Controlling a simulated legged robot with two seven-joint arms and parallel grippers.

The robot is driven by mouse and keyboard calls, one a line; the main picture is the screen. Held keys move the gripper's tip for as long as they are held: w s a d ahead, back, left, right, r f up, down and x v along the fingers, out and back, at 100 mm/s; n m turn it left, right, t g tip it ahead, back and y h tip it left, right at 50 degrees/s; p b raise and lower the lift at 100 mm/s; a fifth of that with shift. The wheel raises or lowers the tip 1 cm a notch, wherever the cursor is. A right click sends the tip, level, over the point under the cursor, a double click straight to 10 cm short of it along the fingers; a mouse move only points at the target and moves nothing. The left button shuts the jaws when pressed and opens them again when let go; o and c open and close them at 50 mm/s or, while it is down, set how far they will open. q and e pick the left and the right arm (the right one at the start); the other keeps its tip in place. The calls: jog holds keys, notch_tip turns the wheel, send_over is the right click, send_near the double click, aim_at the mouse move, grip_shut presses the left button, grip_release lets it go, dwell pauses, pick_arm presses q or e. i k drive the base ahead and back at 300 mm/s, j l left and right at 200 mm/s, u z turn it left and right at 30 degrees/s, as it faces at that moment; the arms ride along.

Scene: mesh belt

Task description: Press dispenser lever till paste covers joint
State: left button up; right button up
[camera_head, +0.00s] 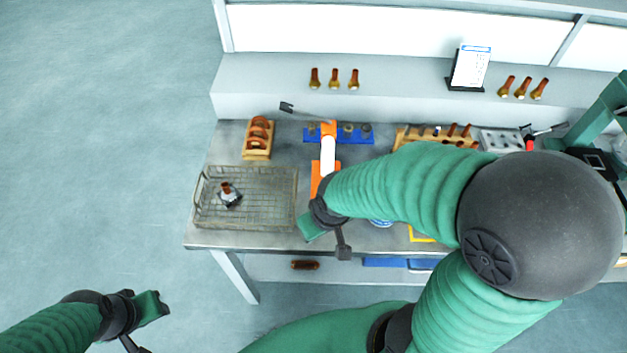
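An orange-and-white upright device (328,152), which looks like the paste dispenser, stands near the middle of the bench. A small joint-like part (231,196), grey with a copper-brown end, lies in the wire mesh basket (277,219). No paste can be made out on it. My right gripper (325,230) is over the bench's front edge, just right of the basket and in front of the dispenser. My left gripper (145,312) is off the bench at lower left. Neither gripper's opening shows clearly.
A wooden rack of copper rings (258,137) and a blue rack (358,135) stand at the back. Brass-and-copper fittings (334,79) line the shelf. A wooden tool rack (436,138) is at right. My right arm covers the bench's centre right. Floor at left is clear.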

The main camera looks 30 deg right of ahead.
aim_at(307, 114)
jog(key=l+z, duration=0.1)
jog(key=z, duration=0.95)
jog(key=i+j, duration=0.05)
